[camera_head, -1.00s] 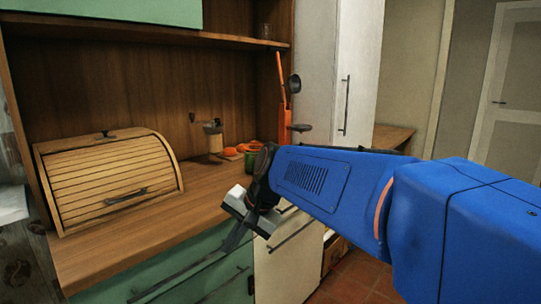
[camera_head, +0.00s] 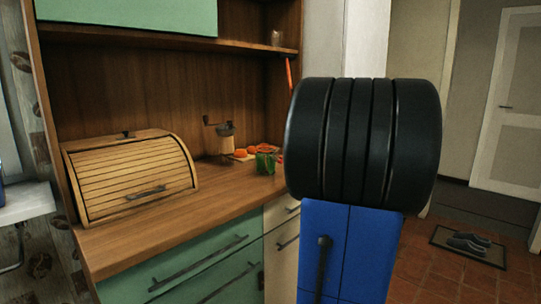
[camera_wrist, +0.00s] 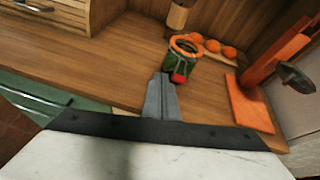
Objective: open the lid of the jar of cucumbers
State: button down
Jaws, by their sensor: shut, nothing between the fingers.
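The tips appear just below the jar in the picture; I cannot tell the exact gap. In the head view my gripper is hidden behind my arm.
A wooden bread box (camera_head: 130,178) stands on the counter (camera_head: 190,212) at the left. A coffee grinder (camera_head: 225,138) and a board with orange slices (camera_wrist: 212,46) stand behind the jar. An orange stand (camera_wrist: 250,100) with a dark utensil is right of the jar.

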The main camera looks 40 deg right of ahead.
jog(key=s+d+r+m+t, duration=0.1)
jog(key=d+r+m, duration=0.1)
jog(key=d, duration=0.3)
send_near(267, 147)
jog(key=shift+h, duration=0.4)
jog(key=w+f, duration=0.1)
jog(key=w+d+f, duration=0.1)
jog(key=f, duration=0.1)
jog(key=w+f, duration=0.1)
jog(key=f, duration=0.1)
jog(key=shift+w+d, duration=0.1)
jog(key=shift+d, duration=0.3)
jog(key=shift+r, duration=0.1)
